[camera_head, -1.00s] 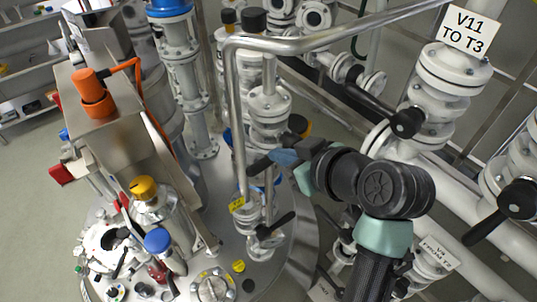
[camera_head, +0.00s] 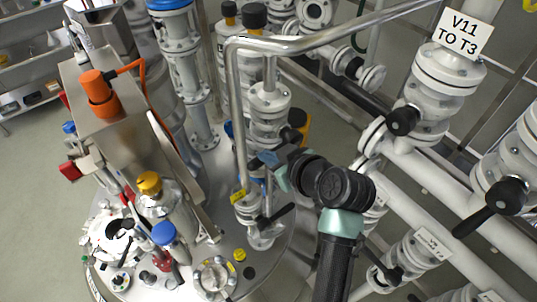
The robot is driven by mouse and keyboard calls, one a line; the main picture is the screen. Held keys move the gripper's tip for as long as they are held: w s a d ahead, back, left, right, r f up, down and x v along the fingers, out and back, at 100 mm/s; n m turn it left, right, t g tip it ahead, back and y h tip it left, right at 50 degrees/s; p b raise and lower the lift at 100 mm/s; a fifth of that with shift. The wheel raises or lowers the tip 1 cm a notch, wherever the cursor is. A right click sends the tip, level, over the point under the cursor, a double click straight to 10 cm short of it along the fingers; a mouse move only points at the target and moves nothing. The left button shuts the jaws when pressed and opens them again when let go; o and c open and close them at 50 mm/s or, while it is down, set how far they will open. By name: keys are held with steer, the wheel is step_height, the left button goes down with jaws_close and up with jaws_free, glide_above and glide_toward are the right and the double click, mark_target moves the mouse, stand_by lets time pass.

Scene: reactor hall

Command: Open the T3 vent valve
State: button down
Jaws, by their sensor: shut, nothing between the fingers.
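My gripper (camera_head: 259,162) is shut and empty, in front of the vertical pipes above the vessel top. Below it, a small white flanged valve (camera_head: 262,236) stands on the steel vessel lid (camera_head: 212,246). Its black lever (camera_head: 276,216) points to the right and slightly up. The writing on the tag is too small to read, so I cannot tell whether this is the T3 vent valve. My gripper looks apart from the lever; its depth is hard to judge.
A bent steel pipe (camera_head: 232,115) rises left of my gripper. Right are white pipes and black-handled valves, with a "V11 TO T3" sign (camera_head: 463,32). An orange-capped steel unit (camera_head: 98,92), a yellow-capped fitting (camera_head: 149,184) and a blue-capped fitting (camera_head: 163,234) stand left.

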steer(key=shift+s+a+f+t+b, duration=0.1)
steer(key=shift+f+t+b, duration=0.25)
steer(key=shift+b, duration=0.25)
steer(key=shift+f+n+h+b, duration=0.2)
steer(key=shift+n+h+b, duration=0.1)
steer(key=w+d+f+n+t+h+b, duration=0.1)
steer(key=d+f+n+t+h+b, duration=0.1)
steer(key=b, duration=1.3)
steer(key=w+d+f+n+t+h+b, duration=0.2)
steer(key=f+n+t+b, duration=0.3)
steer(key=b, duration=1.1)
steer(key=shift+w+d+f+n+h, duration=0.2)
steer(key=shift+d+f+n+h, duration=0.35)
steer(key=shift+f+n, duration=1.1)
steer(key=shift+w+f+m+t, duration=0.1)
steer(key=shift+f+m+t, duration=0.15)
steer(key=shift+f+m, duration=0.3)
steer(key=shift+a, duration=0.15)
